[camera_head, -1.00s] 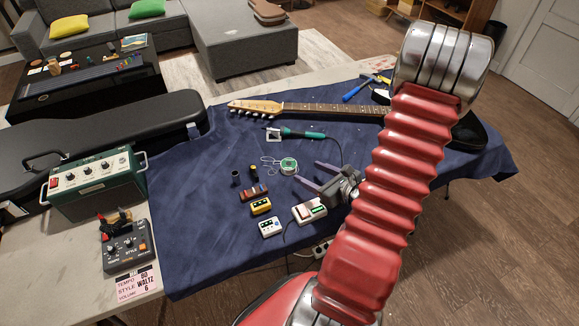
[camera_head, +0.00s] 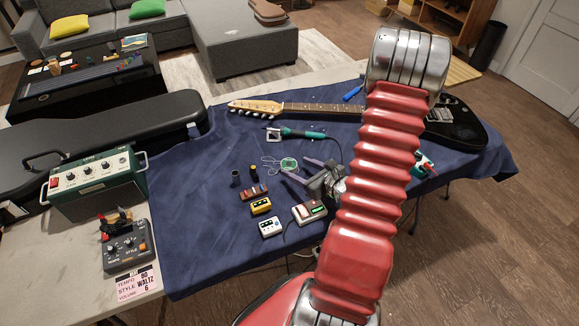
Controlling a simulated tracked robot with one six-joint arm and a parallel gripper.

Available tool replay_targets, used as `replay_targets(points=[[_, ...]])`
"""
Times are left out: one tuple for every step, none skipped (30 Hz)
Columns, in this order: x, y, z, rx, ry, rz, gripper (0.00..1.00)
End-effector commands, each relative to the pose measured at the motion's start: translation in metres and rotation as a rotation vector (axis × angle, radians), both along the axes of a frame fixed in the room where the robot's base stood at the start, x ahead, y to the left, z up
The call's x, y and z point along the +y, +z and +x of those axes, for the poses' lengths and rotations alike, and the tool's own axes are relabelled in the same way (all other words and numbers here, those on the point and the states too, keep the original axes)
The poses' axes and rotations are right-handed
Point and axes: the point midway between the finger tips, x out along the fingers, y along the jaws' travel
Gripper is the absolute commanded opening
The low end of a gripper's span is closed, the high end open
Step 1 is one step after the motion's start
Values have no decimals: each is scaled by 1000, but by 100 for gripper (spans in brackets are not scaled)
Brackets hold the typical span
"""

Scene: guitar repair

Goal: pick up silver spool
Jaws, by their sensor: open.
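A small spool (camera_head: 289,163) with a green rim and a pale wire loop beside it lies on the blue cloth, near the middle of the camera view. No other spool is clear to me, and its silver part is too small to make out. My gripper (camera_head: 293,165) is open, with its two purple-grey fingers pointing left at the spool. The fingertips are close to the spool's right side, one nearer and one farther. I cannot tell whether they touch it or how high they are.
Small pedals, one yellow (camera_head: 261,206), sit in front. A guitar (camera_head: 455,122) lies across the back, partly hidden by my red arm. The cloth (camera_head: 190,220) is clear at the left.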

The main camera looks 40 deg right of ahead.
Motion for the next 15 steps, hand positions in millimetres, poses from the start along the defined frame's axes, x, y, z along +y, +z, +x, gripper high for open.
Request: replay_targets(points=[[2, -4, 6, 1, 2, 2, 58], [3, -6, 10, 1, 4, 2, 58], [3, -8, 14, 1, 3, 1, 58], [3, -10, 18, 0, 3, 0, 58], [3, -11, 21, 0, 3, 0, 58], [3, -13, 25, 1, 3, 1, 58], [3, -14, 28, 1, 2, 1, 58], [2, -15, 30, 0, 2, 1, 58], [2, -15, 33, 0, 1, -1, 58], [2, -16, 34, 0, 1, -1, 58], [2, -16, 34, 0, 1, -1, 58], [2, -16, 35, 0, 0, 0, 58], [2, -16, 35, 0, 0, 0, 58], [2, -16, 35, 0, 0, 0, 58], [2, -16, 35, 0, 0, 0, 58]])
